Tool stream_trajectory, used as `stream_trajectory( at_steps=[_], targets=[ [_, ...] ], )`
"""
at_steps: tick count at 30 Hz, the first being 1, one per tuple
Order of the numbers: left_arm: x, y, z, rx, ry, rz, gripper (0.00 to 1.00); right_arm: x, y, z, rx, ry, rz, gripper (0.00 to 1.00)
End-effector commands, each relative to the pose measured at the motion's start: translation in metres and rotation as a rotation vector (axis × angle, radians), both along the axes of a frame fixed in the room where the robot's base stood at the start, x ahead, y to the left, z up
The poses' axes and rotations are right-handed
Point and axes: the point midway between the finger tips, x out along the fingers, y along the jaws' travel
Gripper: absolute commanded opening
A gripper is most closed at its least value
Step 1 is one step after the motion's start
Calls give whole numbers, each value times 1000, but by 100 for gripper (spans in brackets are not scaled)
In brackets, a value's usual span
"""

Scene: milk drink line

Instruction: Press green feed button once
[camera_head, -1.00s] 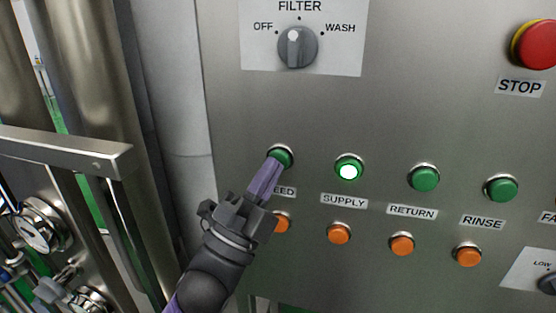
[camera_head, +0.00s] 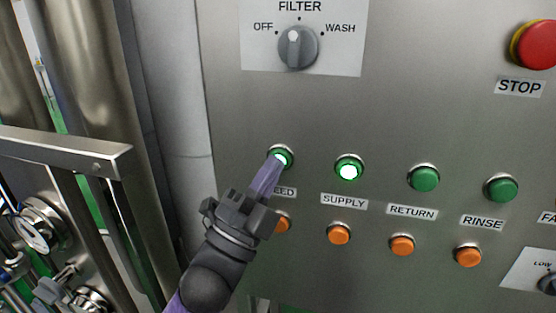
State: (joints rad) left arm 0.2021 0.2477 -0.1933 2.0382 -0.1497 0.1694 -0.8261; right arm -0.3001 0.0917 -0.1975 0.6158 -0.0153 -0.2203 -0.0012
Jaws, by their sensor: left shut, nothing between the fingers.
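The FEED label (camera_head: 285,192) below is partly hidden by the gripper. My right gripper is not in view.
The lit supply button (camera_head: 349,169) is close to the right, followed by unlit return (camera_head: 424,178) and rinse (camera_head: 501,188) buttons. Orange buttons (camera_head: 339,233) run below. The filter knob (camera_head: 297,47) is above, and the red stop button (camera_head: 538,44) is upper right.

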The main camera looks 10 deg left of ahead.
Motion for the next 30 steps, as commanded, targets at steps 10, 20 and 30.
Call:
stream_trajectory(
  at_steps=[10,20,30],
  targets=[
    [-16,1,0,-1,2,0,0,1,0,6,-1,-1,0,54],
    [-23,1,0,0,2,0,0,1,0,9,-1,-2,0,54],
    [-57,2,0,-1,2,0,0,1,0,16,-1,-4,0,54]
  ],
)
